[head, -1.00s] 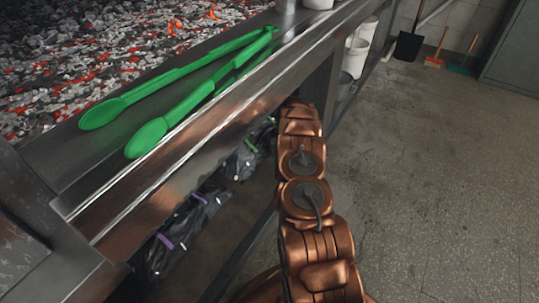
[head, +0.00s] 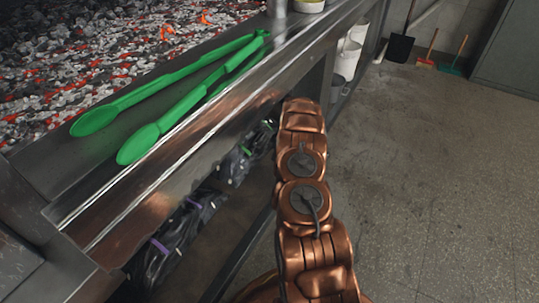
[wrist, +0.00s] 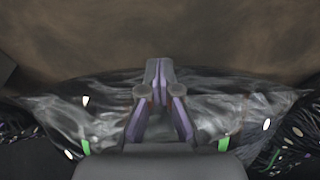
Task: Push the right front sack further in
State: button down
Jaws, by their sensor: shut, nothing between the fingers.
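A dark, glossy plastic sack with green ties (wrist: 75,112) spans the middle of the wrist view. My gripper (wrist: 158,82) is shut and empty, its purple-grey fingers together over the middle of this sack; whether they touch it I cannot tell. In the head view, a sack with a green tie (head: 236,163) shows under the grill ledge, left of my arm. It looks like the same sack, partly hidden by the ledge and my arm. A sack with a purple tie (head: 170,248) lies nearer on the left. My gripper is hidden in the head view.
The steel grill ledge (head: 150,200) overhangs the sacks, with green tongs (head: 185,93) on top beside glowing coals (head: 100,60). Other dark sacks flank the middle one in the wrist view, at the right (wrist: 298,130) too. The floor (head: 430,200) at right is clear.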

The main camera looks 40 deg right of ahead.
jog(key=s+d, duration=0.3)
jog(key=s, duration=0.4)
jog(key=shift+s+d, duration=0.15)
jog(key=shift+s, duration=0.15)
